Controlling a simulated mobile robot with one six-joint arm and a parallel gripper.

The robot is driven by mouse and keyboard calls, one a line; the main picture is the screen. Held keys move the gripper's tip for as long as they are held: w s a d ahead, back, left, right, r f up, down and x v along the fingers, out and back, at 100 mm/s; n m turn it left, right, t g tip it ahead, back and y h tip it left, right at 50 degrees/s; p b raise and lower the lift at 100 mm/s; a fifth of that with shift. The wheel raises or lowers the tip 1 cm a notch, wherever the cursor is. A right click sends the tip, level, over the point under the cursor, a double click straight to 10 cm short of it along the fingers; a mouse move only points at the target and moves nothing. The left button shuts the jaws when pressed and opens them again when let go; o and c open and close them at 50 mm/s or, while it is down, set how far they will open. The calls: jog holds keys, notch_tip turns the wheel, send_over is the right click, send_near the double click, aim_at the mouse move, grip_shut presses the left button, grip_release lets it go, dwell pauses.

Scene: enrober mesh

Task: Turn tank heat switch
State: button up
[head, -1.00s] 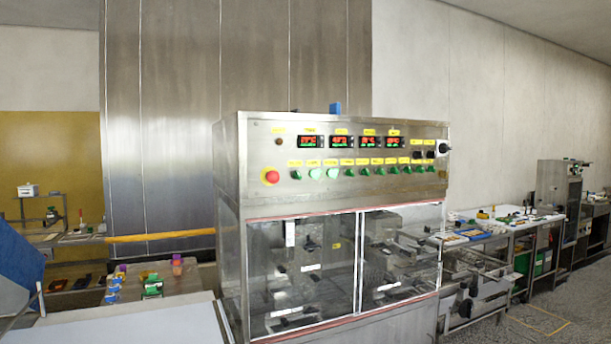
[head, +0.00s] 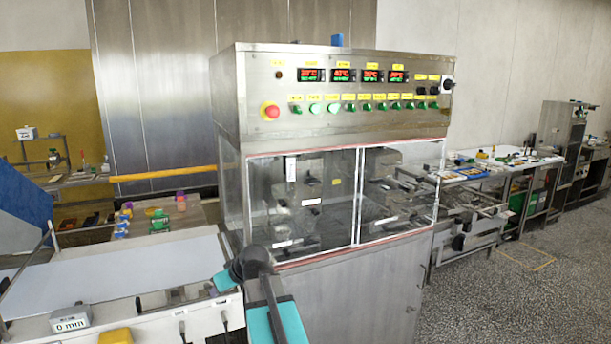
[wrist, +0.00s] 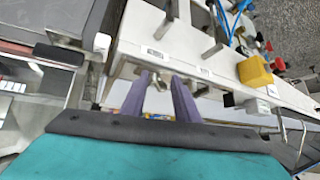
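The enrober's steel control panel (head: 345,88) faces me in the head view. Below its red digital displays (head: 355,76) runs a row of green switches and round buttons under yellow labels (head: 349,97). The labels are too small to read, so I cannot tell which is the tank heat switch. One green switch (head: 297,111) sits at the left of the row, others (head: 381,106) towards the right. My gripper (wrist: 160,80) shows in the wrist view with two purple-grey fingers apart and nothing held between them. It points over a white machine edge, away from the panel.
A red stop button (head: 270,111) is on the panel's left, a black rotary knob (head: 447,84) at its right. Clear guard doors (head: 310,200) lie below. A white conveyor (head: 130,270) runs at left. A yellow block (wrist: 255,72) sits beside my gripper. Speckled floor (head: 480,300) is free at right.

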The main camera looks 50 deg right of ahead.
jog(key=s+d+r+t+h, duration=0.1)
jog(key=d+r, duration=0.3)
jog(key=r, duration=0.3)
jog(key=d+r+t, duration=0.2)
jog(key=d+r, duration=0.3)
jog(key=r, duration=0.2)
jog(key=n+t+h, duration=0.2)
jog(key=t+h, duration=0.3)
jog(key=h, duration=0.1)
send_near(300, 110)
jog(key=v, duration=0.5)
jog(key=shift+s+a, duration=0.2)
jog(key=shift+s, duration=0.15)
jog(key=shift+w, duration=0.1)
jog(key=p+x, duration=0.5)
jog(key=x, duration=0.7)
jog(key=shift+w+d+r, duration=0.1)
jog(key=shift+w+d, duration=0.3)
jog(key=shift+w, duration=0.35)
